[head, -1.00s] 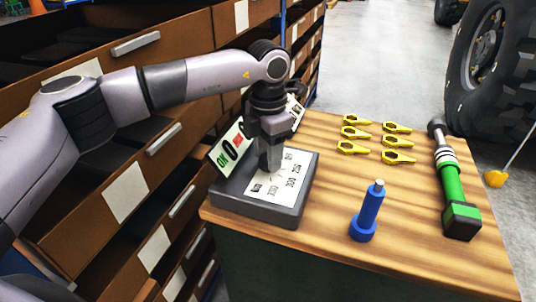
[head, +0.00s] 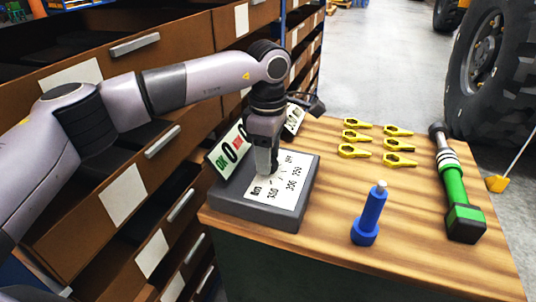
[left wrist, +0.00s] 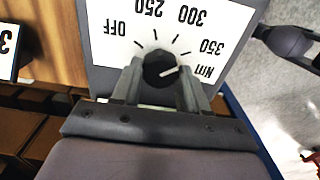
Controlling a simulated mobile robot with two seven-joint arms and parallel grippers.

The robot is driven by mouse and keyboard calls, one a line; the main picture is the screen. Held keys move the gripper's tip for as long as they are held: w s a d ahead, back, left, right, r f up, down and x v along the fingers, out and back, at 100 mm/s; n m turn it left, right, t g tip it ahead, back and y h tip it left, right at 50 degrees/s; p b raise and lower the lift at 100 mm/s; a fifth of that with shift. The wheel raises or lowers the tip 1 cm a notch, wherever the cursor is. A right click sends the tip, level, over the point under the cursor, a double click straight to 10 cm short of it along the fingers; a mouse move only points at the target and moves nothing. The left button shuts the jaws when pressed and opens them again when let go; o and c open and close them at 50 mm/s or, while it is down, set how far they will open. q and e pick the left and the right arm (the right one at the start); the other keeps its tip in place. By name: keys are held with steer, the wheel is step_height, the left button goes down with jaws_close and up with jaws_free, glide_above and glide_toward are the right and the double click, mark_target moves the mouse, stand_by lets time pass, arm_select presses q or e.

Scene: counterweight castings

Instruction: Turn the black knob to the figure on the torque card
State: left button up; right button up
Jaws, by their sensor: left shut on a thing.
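The black knob (left wrist: 160,68) sits on a white dial plate (left wrist: 105,40) marked OFF, 250, 300, 350 and Nm. In the left wrist view its white pointer line points right, near the 350 side. My left gripper (head: 266,172) reaches down to the dial on the grey box (head: 240,207). Its fingers, seen in the left wrist view (left wrist: 160,88), are shut on the knob's two sides. The torque card (head: 293,120) stands behind the gripper; its figure is not fully readable. At the left wrist view's edge a card (left wrist: 8,45) shows a "3", the rest cut off. My right gripper is out of view.
Brown drawers (head: 150,90) stand left.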

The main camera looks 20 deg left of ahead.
arm_select(q)
steer(key=shift+w+r+m, duration=0.1)
steer(key=shift+r+m, duration=0.05)
steer(key=shift+m, duration=0.55)
steer(key=o, duration=1.1)
steer(key=shift+c, duration=0.2)
steer(key=shift+r+b, duration=0.35)
steer(key=shift+r, duration=3.2)
